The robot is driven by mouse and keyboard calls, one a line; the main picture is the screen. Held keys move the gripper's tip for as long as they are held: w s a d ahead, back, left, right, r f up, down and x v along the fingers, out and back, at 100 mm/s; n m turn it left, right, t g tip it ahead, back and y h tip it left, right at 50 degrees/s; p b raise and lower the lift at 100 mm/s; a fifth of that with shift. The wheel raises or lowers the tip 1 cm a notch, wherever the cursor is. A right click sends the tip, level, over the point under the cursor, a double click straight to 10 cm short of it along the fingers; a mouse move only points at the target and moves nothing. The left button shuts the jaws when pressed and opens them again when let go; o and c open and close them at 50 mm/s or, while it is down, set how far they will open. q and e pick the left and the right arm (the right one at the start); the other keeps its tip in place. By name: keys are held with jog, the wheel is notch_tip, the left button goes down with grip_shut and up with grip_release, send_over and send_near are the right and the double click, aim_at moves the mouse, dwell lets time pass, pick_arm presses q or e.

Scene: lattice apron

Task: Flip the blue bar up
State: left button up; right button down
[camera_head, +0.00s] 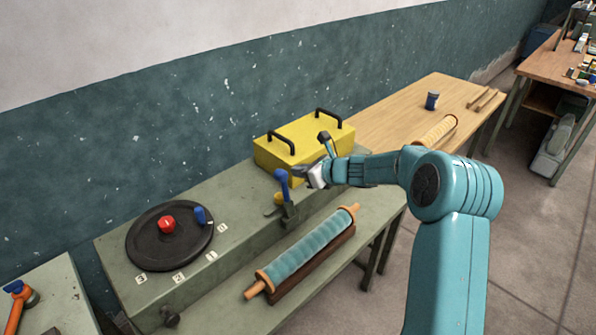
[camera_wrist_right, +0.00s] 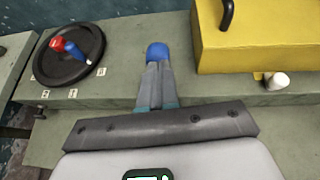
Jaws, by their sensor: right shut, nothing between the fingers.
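The blue bar (camera_head: 282,183) is a short lever on a dark bracket at the bench's front edge. It stands nearly upright, leaning slightly left in the head view. In the right wrist view its rounded blue top (camera_wrist_right: 157,50) shows just beyond my fingertips; its lower part is hidden behind them. My right gripper (camera_head: 303,174) is shut and empty, close to the bar on its right side in the head view. I cannot tell whether the fingers touch the bar. My left gripper is not in view.
A yellow box (camera_head: 300,143) with black handles stands behind the gripper. A black dial (camera_head: 150,255) with red and blue knobs lies to the left. A teal roller (camera_head: 305,248) lies on the lower ledge in front.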

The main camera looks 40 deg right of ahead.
jog(key=s+d+r, duration=0.1)
jog(key=s+r, duration=0.3)
jog(key=r, duration=0.5)
jog(key=shift+p, duration=0.4)
